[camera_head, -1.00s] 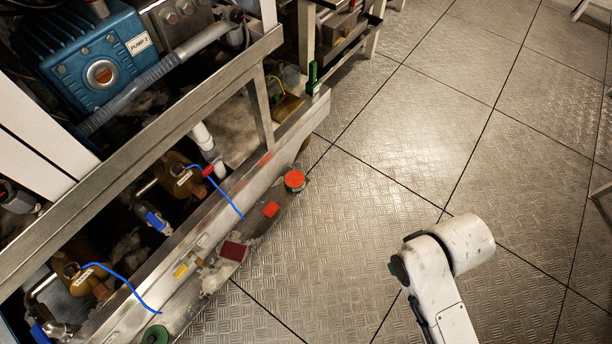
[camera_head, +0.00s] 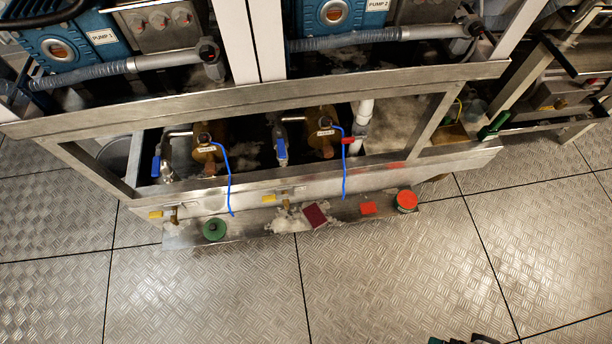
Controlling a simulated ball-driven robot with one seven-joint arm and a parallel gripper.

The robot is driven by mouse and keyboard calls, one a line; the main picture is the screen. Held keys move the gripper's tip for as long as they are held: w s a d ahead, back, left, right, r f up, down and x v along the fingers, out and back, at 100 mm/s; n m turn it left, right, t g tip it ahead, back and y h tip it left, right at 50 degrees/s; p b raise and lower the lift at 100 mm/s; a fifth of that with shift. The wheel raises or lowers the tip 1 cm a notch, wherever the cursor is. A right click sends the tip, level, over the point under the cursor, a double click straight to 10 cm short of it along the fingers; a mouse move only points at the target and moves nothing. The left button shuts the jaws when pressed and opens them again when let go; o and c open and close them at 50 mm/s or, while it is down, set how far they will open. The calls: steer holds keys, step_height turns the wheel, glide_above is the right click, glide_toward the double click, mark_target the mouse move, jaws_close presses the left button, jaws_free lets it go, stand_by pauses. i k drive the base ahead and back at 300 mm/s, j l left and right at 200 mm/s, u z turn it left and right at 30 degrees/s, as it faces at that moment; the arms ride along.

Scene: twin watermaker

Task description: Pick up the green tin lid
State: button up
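A round green disc with a dark centre (camera_head: 215,229), which looks like the green tin lid, lies flat on the low ledge at the foot of the steel frame, left of the picture's middle. Its whole top shows and nothing covers it. A round red-topped thing with a green rim (camera_head: 406,200) sits further right along the same ledge. My gripper cannot be made out in this view, and nothing of mine is near the green disc.
On the ledge lie a dark red square (camera_head: 315,215), a small red piece (camera_head: 368,208) and pale debris. The plate floor (camera_head: 390,275) in front is clear. A dark thing is cut off at the bottom edge.

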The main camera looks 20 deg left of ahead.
mark_target(214, 230)
steer(key=j+z, duration=0.15)
steer(key=j, duration=2.35)
